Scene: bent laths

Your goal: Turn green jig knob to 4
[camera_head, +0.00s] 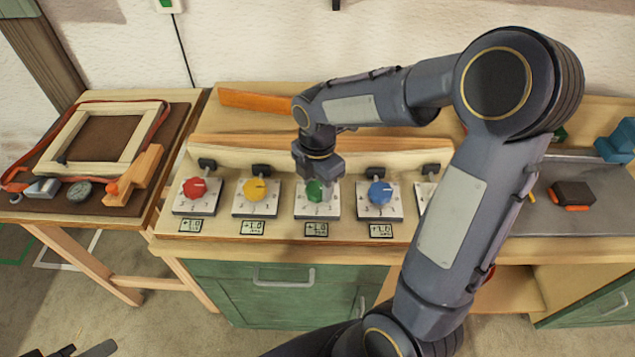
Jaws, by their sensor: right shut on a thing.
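The green jig knob (315,191) sits on its pale square plate on the workbench, between the yellow knob (255,190) and the blue knob (380,192). My right gripper (317,181) points down from above and is shut on the green knob. The gripper hides the top of the knob, so I cannot tell which number it points to. A small display (316,229) below it seems to read 1.0.
The red knob (195,188) is at the far left of the row. My right arm covers part of a white plate (424,194) on the right. An orange wooden strip (255,102) lies behind. A side table (180,125) with a wooden frame (75,160) stands left.

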